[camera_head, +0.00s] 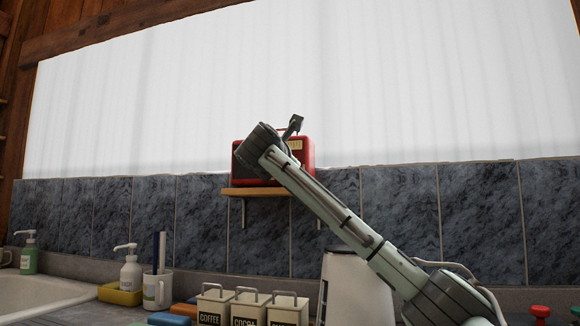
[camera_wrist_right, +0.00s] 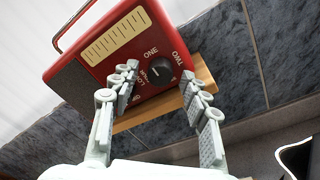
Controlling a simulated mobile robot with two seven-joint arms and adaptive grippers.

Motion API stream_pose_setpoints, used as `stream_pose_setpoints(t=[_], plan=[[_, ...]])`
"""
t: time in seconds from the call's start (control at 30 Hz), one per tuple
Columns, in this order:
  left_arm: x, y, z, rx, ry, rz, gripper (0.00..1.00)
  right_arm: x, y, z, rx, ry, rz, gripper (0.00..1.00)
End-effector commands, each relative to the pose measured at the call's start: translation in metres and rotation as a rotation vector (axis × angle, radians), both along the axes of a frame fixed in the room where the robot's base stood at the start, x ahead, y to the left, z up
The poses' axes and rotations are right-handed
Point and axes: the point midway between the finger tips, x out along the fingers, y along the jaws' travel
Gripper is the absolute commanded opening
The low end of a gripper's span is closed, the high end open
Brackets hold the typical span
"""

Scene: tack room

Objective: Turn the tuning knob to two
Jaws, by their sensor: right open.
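The red radio (camera_head: 308,152) stands on a small wooden shelf on the tiled wall, partly hidden by my right arm. In the right wrist view the radio (camera_wrist_right: 88,75) appears tilted, with a cream dial scale and a dark round tuning knob (camera_wrist_right: 160,71). Labels ONE and TWO show beside the knob; other lettering is partly hidden by a finger. I cannot tell where the knob points. My right gripper (camera_wrist_right: 159,78) is open, with its fingers on either side of the knob; contact is unclear. My left gripper is out of view.
The wooden shelf (camera_head: 255,192) is narrow. A sink (camera_head: 45,292) is at the left. The white window area above is clear.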

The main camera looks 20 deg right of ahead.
Motion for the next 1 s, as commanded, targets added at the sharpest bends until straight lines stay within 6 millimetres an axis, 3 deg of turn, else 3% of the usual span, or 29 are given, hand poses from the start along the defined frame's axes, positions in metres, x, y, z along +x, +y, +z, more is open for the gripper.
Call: stream_pose_setpoints(t=[0.17,0.53,1.0], plan=[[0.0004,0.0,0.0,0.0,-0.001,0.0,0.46,0.0001,-0.0001,-0.0004,0.0,0.0,0.0,0.46],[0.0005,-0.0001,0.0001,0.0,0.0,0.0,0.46,-0.0003,-0.0001,-0.0002,0.0,0.001,-0.001,0.0],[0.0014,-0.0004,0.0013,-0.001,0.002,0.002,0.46,-0.0002,0.0003,-0.0008,0.085,-0.056,-0.001,0.0]])
